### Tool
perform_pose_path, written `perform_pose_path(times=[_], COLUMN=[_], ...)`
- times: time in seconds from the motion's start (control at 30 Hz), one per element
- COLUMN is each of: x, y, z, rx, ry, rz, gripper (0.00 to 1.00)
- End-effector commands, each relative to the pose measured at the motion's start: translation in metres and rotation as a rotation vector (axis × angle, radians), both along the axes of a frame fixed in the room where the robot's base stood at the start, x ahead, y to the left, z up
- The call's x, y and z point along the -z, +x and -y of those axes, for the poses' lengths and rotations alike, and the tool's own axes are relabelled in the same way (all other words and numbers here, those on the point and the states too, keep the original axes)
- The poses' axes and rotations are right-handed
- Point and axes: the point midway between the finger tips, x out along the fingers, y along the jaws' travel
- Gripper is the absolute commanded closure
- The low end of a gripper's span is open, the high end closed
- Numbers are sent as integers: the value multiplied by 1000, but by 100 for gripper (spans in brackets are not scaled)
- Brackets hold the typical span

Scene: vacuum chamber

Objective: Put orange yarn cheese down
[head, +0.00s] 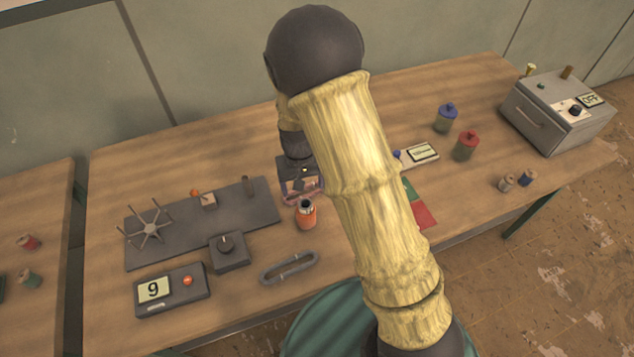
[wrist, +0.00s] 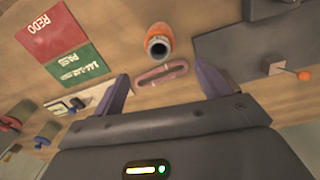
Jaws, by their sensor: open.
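The orange yarn cheese (head: 306,216) stands upright on the wooden table, its dark open top facing up. In the wrist view the orange yarn cheese (wrist: 158,38) is beyond my fingertips, with nothing gripping it. My gripper (wrist: 163,82) is open and empty, its two purple-grey fingers spread wide. In the head view my gripper (head: 300,190) is just behind the yarn cheese, partly hidden by my arm. A flat pink oval ring (wrist: 162,73) lies on the table between the fingers and the yarn cheese.
A dark plate with a spoked wheel (head: 151,230) and a knob box (head: 229,251) stand to the left. A grey oval ring (head: 289,267) lies in front. A red and green card (head: 422,214) and blue and red canisters (head: 466,146) are to the right.

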Motion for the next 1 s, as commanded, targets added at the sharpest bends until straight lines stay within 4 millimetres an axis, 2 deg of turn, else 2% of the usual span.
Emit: perform_pose_path(times=[0.17, 0.27, 0.37, 0.5, 0.7, 0.83, 1.0], x=[-8, -24, -48, -82, -119, -131, -134], y=[-2, -8, -20, -46, -92, -116, -127], z=[6, 21, 44, 78, 118, 133, 139], rx=[10, 28, 58, 95, 130, 143, 146], ry=[7, 21, 40, 58, 58, 46, 38], rz=[7, 22, 49, 99, 177, 216, 230], gripper=[24, 24, 24, 24, 24, 24, 24])
